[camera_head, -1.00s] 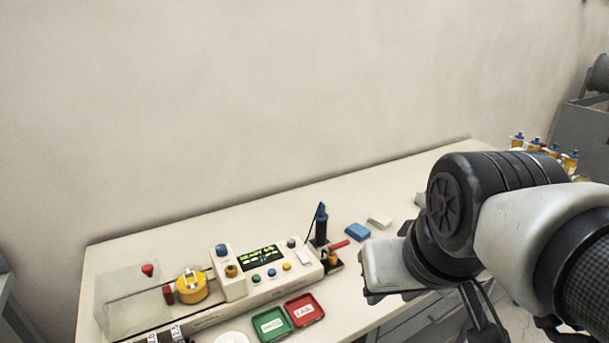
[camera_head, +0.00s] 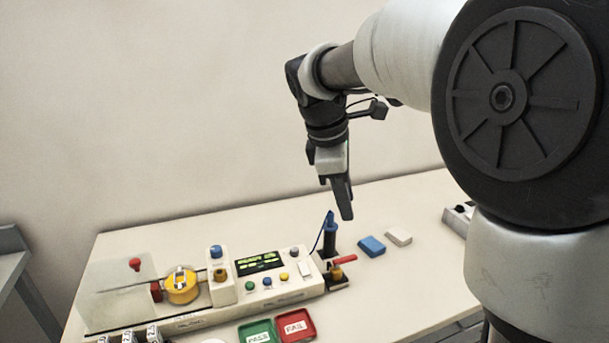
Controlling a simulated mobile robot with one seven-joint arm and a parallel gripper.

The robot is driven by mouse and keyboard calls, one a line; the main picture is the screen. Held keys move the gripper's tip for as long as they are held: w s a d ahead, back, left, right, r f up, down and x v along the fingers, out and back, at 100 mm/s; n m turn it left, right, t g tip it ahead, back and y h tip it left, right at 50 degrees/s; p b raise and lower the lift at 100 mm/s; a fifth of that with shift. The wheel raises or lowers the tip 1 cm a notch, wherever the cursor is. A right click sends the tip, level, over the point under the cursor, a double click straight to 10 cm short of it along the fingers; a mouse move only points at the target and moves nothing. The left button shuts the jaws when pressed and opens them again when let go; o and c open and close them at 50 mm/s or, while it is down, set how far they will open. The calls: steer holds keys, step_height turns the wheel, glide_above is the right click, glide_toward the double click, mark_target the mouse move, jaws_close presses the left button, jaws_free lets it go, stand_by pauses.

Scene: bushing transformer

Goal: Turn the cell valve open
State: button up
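A small valve with a red lever (camera_head: 345,260) and a brass-coloured body (camera_head: 336,273) stands on a dark base at the right end of the white test unit. Its lever points to the right and slightly up. My gripper (camera_head: 346,212) hangs nearly straight down above the table. In the picture it is above the valve and just right of the blue-topped black probe (camera_head: 330,236). It is apart from the valve. I see its fingers edge-on, so their opening does not show.
The white unit (camera_head: 262,292) has a green-lit display (camera_head: 260,262) and coloured knobs. A clear box (camera_head: 112,295) with a red knob and a yellow round part (camera_head: 182,286) are left. Green (camera_head: 257,333) and red (camera_head: 297,326) trays lie in front. Blue (camera_head: 371,246) and white (camera_head: 398,236) blocks lie right.

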steer(key=w+a+f+n+h, duration=0.1)
steer(key=w+a+f+n, duration=0.2)
steer(key=w+f+n, duration=0.4)
steer(key=m+b, duration=0.1)
steer(key=b, duration=0.2)
glide_toward(348, 257)
steer(key=shift+g, duration=0.4)
steer(key=x, duration=0.7)
steer(key=shift+w+d+f, duration=0.1)
steer(key=shift+w+f, duration=0.1)
steer(key=shift+w, duration=0.2)
jaws_close()
